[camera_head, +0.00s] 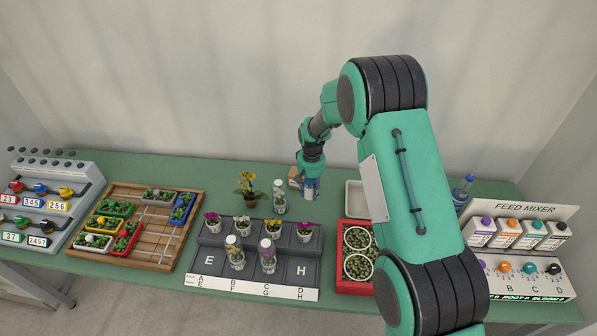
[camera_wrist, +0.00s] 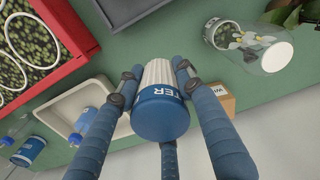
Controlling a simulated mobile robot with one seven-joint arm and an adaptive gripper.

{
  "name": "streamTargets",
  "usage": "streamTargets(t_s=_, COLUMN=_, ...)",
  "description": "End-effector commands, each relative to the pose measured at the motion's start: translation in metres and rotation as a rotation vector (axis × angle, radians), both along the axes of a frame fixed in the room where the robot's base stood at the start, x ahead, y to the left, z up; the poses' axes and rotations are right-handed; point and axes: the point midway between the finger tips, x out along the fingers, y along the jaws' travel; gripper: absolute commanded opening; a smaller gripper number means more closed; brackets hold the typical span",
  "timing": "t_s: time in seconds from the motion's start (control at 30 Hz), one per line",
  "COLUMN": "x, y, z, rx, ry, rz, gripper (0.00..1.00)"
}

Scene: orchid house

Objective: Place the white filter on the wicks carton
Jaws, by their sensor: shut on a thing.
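My gripper (camera_wrist: 155,85) is shut on the white filter (camera_wrist: 157,73), a ribbed white cylinder with a blue end band whose lettering ends in "TER". In the head view the filter (camera_head: 311,188) hangs below my gripper (camera_head: 311,178) near the back of the bench. The wicks carton (camera_wrist: 223,103) is a small brown box with a white label starting "WI". In the wrist view it is right of the filter, partly hidden by a finger. In the head view the carton (camera_head: 294,177) is just left of my gripper, partly hidden. Nothing visible lies on its exposed part.
A clear jar with a flower (camera_head: 279,197) stands left of the filter. A white tray (camera_head: 354,193) and a red crate (camera_head: 353,286) are to the right. A blue can (camera_wrist: 29,152) and a bottle (camera_wrist: 86,120) show in the wrist view. A stepped black rack (camera_head: 215,258) is in front.

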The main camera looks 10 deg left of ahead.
Motion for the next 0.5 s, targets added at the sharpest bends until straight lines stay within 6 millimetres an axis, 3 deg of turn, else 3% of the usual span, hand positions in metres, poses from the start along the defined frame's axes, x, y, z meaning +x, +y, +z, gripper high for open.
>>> streamTargets(t_s=0.3, x=-0.0011, y=-0.0084, z=0.0017, rx=0.000, ry=0.001, rz=0.354, gripper=0.03)
streamTargets(t_s=0.5, x=-0.0011, y=-0.0107, z=0.0017, rx=0.000, ry=0.000, rz=0.477, gripper=0.03)
